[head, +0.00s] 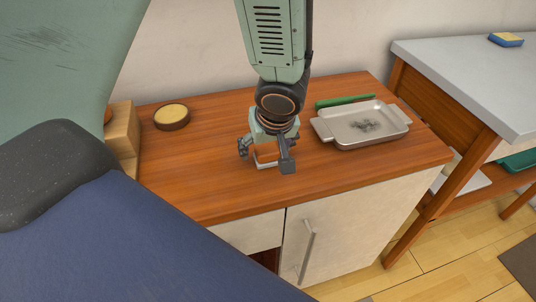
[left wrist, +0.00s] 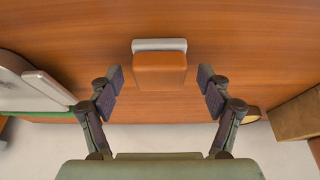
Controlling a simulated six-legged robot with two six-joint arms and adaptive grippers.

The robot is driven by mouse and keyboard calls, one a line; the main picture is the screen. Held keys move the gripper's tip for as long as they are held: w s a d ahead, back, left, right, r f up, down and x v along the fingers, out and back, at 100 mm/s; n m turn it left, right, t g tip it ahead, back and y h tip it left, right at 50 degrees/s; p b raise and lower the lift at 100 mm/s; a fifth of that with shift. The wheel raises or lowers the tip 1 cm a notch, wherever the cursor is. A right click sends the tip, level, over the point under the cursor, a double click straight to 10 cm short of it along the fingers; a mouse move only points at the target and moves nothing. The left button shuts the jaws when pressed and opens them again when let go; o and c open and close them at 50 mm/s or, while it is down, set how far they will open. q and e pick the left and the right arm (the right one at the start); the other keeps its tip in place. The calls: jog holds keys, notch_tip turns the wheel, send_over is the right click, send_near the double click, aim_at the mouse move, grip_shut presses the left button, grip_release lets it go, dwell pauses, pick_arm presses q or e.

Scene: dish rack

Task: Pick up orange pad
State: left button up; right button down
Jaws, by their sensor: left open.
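The orange pad (left wrist: 160,72) has a pale grey-white layer along one side and lies on the wooden counter (left wrist: 240,30). In the left wrist view it sits between and just beyond the fingertips of my left gripper (left wrist: 160,84), with a gap on either side. In the head view my left gripper (head: 267,160) is open over the pad (head: 266,153), which is partly hidden behind the gripper and between its fingers. I see no contact between fingers and pad. My right gripper does not show in either view.
A metal tray (head: 325,130) with a dark patch stands right of the gripper, with a green strip (head: 345,101) behind it. A round yellow-topped item (head: 171,115) and a wooden block (head: 124,135) are at left. A grey table (head: 480,75) with a yellow-blue sponge (head: 505,40) is at right.

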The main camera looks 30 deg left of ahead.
aim_at(267, 148)
pick_arm(q)
jog(key=shift+d, duration=0.45)
jog(key=shift+s+a, duration=0.2)
jog(key=shift+a, duration=0.3)
jog(key=shift+a+f, duration=0.1)
jog(key=shift+a, duration=0.1)
jog(key=shift+c, duration=0.3)
jog(key=shift+w+d, duration=0.1)
jog(key=shift+w, duration=0.05)
jog(key=shift+c, duration=0.9)
jog(key=shift+d, duration=0.5)
jog(key=shift+c, duration=2.2)
jog(key=shift+a, duration=0.35)
jog(key=c, duration=0.3)
jog(key=shift+c, duration=0.8)
jog(key=shift+d, duration=0.2)
jog(key=shift+c, duration=0.5)
jog(key=shift+a+r, duration=0.15)
jog(key=shift+r, duration=0.3)
notch_tip(267, 148, up, 9)
jog(key=p, duration=0.5)
jog(key=shift+f+p, duration=0.2)
jog(key=shift+p, duration=0.2)
jog(key=shift+r, duration=0.35)
